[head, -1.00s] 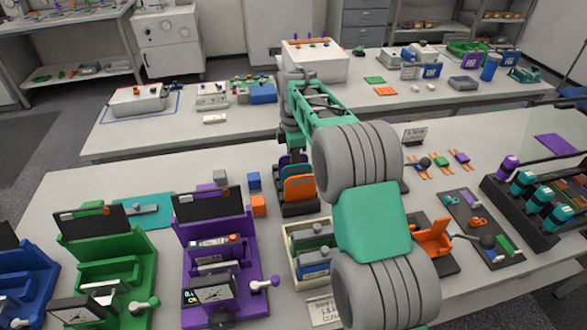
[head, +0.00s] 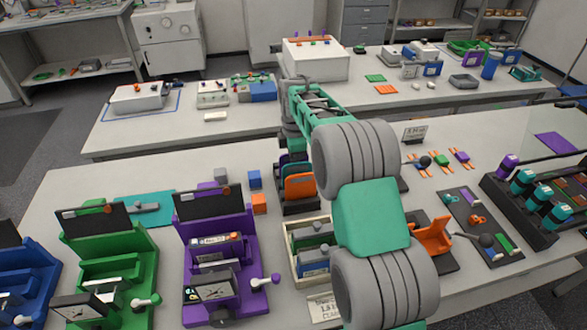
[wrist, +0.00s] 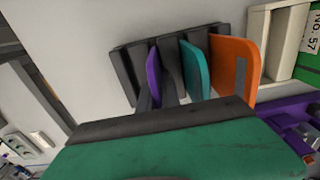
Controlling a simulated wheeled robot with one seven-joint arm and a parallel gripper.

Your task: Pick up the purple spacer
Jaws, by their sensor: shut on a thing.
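The purple spacer (wrist: 153,76) is a thin upright plate at the left of a dark slotted rack (wrist: 124,66) in the wrist view. My gripper (wrist: 155,92) has its dark fingers on either side of it, shut on it. The spacer's lower part is hidden by the fingers, and I cannot tell whether it still touches the rack. In the head view the rack (head: 297,208) stands left of my arm; the purple spacer is not clearly visible there.
A teal plate (wrist: 195,70) and an orange plate (wrist: 236,64) stand in the rack to the right of the purple spacer. A cream box (wrist: 285,40) is close beyond them. Small grey, blue and orange blocks (head: 259,204) lie left of the rack.

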